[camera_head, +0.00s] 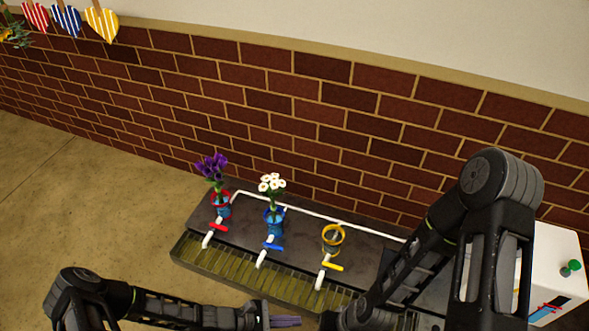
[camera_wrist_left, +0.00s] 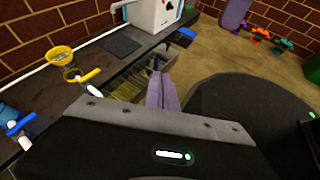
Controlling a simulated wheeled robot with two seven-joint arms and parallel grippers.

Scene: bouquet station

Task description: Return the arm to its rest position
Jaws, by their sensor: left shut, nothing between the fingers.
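My left arm comes in from the left along the bottom of the head view. Its gripper (camera_head: 285,321) is shut and empty, in front of the slatted tray on the near side of the counter. In the left wrist view the gripper's purple-grey fingers (camera_wrist_left: 162,92) are together with nothing between them, and the counter lies beyond. My right arm stands at the right of the head view, bent, and covers part of the counter. Its gripper does not show.
The dark counter (camera_head: 300,243) holds a red-ringed vase with purple flowers (camera_head: 212,168), a blue vase with white flowers (camera_head: 272,186) and a yellow-rimmed pot (camera_head: 333,240) with no flowers visible. White pipes with coloured taps stand before them. A white box (camera_head: 553,262) is at right.

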